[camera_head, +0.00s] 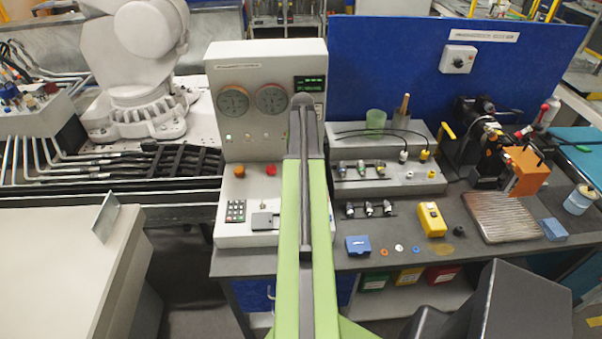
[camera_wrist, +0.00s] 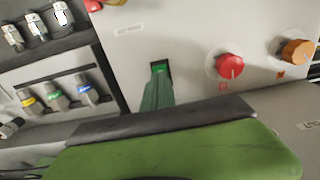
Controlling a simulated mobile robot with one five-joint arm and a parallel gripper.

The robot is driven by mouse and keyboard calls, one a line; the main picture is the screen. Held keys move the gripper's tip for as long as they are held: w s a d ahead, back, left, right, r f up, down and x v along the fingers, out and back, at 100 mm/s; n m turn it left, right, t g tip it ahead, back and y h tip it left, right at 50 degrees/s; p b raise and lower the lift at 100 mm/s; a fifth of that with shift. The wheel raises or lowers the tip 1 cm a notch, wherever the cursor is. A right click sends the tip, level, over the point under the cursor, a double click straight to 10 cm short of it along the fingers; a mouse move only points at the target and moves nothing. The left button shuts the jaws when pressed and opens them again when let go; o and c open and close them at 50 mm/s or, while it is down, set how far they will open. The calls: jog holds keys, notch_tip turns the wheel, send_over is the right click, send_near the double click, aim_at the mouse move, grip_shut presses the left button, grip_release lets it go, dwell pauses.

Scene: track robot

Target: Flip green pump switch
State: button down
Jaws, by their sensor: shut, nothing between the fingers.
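In the wrist view the green pump switch (camera_wrist: 160,69) is a small bright green part in a dark recess of the pale panel. A narrow dark green bar, which appears to be my shut gripper (camera_wrist: 157,92), reaches up to the switch's lower edge and overlaps it. I cannot tell whether they touch. Nothing shows held. A wide green and black part of my arm fills the bottom of the wrist view. In the head view my arm covers the switch's place on the panel, and the gripper is hidden there.
A red knob (camera_wrist: 230,66) and an orange knob (camera_wrist: 297,52) stand beside the switch. Several metal connectors (camera_wrist: 58,98) lie on its other side. The panel's upright part (camera_head: 222,70) has gauges. A yellow box (camera_head: 431,219) and blue box (camera_head: 358,245) are on the bench.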

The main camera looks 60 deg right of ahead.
jog(key=shift+f+b, duration=1.25)
dwell(0.6)
jog(key=shift+r, duration=0.1)
notch_tip(320, 180, up, 7)
jog(key=p, duration=0.7)
